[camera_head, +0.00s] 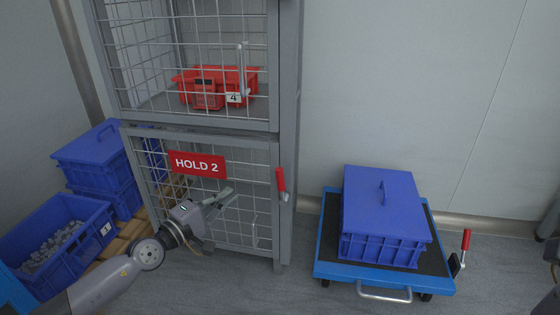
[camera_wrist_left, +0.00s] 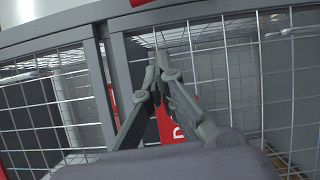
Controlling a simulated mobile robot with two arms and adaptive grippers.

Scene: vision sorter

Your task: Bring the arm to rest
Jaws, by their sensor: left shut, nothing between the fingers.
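My left gripper (camera_head: 226,194) is at the end of my left arm, in front of the lower mesh door (camera_head: 229,228) of the grey cage, just below the red HOLD 2 sign (camera_head: 197,164). Its fingers are shut and empty. In the left wrist view the fingertips (camera_wrist_left: 157,68) meet in front of the mesh, with part of the red sign (camera_wrist_left: 180,125) behind them. I cannot tell whether the fingers touch the door. My right gripper is in neither view.
A red-handled latch (camera_head: 281,180) is on the cage's right post. A red bin (camera_head: 215,88) sits on the upper shelf. Blue crates (camera_head: 95,160) stand at the left. A lidded blue crate (camera_head: 385,205) rests on a blue trolley (camera_head: 330,262) at the right. Floor shows between cage and trolley.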

